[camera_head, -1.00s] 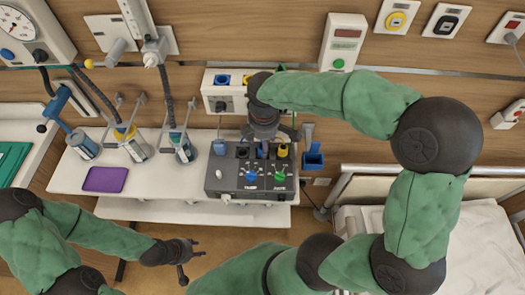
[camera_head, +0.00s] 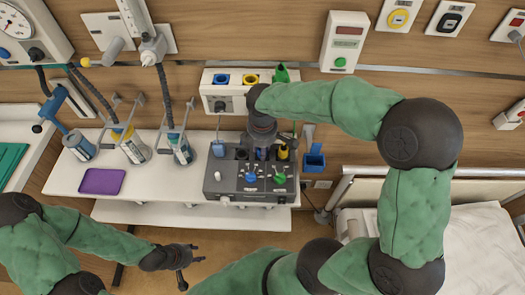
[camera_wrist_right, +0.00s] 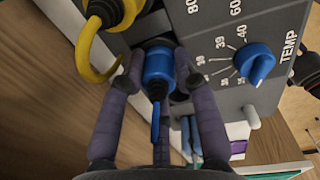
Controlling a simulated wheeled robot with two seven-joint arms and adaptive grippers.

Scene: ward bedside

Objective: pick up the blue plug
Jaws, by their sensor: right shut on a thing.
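The blue plug (camera_wrist_right: 158,68) stands in the dark socket at the back of a grey control box (camera_head: 222,186), its tapered end pointing toward the camera in the wrist view. My right gripper (camera_wrist_right: 157,80) has a finger on either side of the plug and is shut on it. In the head view this gripper (camera_head: 262,148) is over the back row of the box, and only a little of the plug shows beneath it. My left gripper (camera_head: 193,268) is open and empty, low and in front of the shelf.
A yellow plug (camera_head: 283,153) with a curved lead stands close beside the blue one. Blue (camera_head: 251,177) and green (camera_head: 279,178) knobs are on the box front. A purple tray (camera_head: 102,181) and several bottles are to the left. A bed (camera_head: 485,235) is at right.

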